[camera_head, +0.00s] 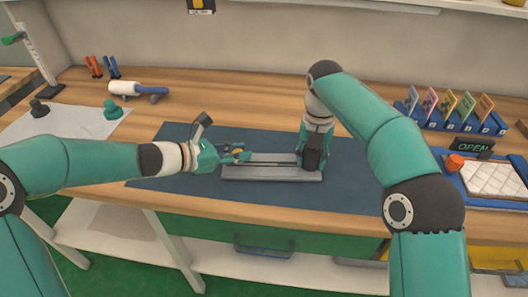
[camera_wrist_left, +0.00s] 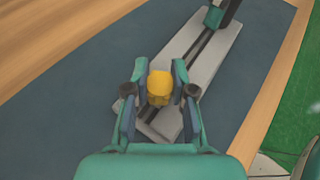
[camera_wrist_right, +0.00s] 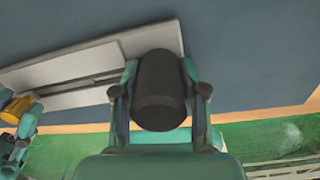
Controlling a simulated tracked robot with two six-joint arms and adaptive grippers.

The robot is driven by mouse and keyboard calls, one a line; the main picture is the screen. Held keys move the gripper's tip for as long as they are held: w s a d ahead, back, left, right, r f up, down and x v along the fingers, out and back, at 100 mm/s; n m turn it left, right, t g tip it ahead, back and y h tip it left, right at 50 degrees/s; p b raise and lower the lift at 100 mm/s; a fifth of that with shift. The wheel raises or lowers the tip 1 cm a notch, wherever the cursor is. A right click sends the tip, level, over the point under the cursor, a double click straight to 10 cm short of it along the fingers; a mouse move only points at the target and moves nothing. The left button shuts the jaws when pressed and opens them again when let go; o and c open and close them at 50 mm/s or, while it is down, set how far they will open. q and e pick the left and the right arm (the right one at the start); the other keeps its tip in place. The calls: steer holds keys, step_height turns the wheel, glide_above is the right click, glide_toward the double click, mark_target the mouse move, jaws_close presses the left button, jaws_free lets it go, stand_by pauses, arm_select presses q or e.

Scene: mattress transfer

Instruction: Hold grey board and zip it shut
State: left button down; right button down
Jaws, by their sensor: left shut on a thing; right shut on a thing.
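The grey board (camera_head: 270,174) lies flat on the dark blue mat, with a dark zip track along its length. It also shows in the left wrist view (camera_wrist_left: 203,68) and the right wrist view (camera_wrist_right: 90,66). My left gripper (camera_head: 243,154) is at the board's left end, shut on a yellow piece (camera_wrist_left: 160,88) there. My right gripper (camera_head: 312,160) is at the board's right end, shut on a dark cylindrical piece (camera_wrist_right: 160,92). The part of the board under the right gripper is hidden.
The blue mat (camera_head: 165,172) covers the middle of the wooden table. At the right are a blue rack (camera_head: 455,122) with coloured cards, an OPEN sign (camera_head: 473,148) and a blue tray with a white quilted pad (camera_head: 493,179). A lint roller (camera_head: 135,89) lies back left.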

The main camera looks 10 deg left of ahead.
arm_select(q)
steer(key=shift+a, duration=1.05)
arm_select(e)
steer(key=shift+d, duration=0.1)
arm_select(q)
steer(key=c, duration=0.9)
jaws_free()
steer(key=shift+c, duration=0.2)
steer(key=shift+d, duration=0.1)
steer(key=shift+s, duration=0.1)
steer(key=v, duration=1.2)
steer(key=shift+f, duration=0.1)
arm_select(e)
steer(key=c, duration=0.5)
jaws_free()
steer(key=shift+c, duration=0.2)
